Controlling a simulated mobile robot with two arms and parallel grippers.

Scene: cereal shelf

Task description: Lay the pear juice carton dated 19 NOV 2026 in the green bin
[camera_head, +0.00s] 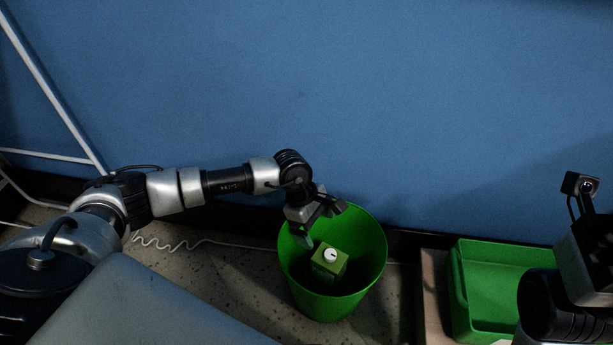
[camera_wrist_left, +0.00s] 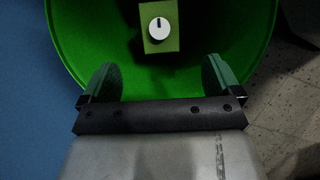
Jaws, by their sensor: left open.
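A green carton (camera_head: 327,268) with a white round cap stands, slightly tilted in the picture, inside the round green bin (camera_head: 372,262). No date or label can be read on it. My left gripper (camera_head: 322,226) is over the bin's mouth, open and empty, with its fingers apart. In the left wrist view the carton (camera_wrist_left: 158,42) shows cap-on, beyond the fingertips and clear of both fingers, inside the bin (camera_wrist_left: 85,50). The carton's lower part is hidden.
A rectangular green tray (camera_head: 497,250) lies to the right of the bin. A blue wall (camera_head: 330,90) rises behind it. A white coiled cable (camera_head: 185,243) runs along the speckled floor to the left. My right arm is at the right edge.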

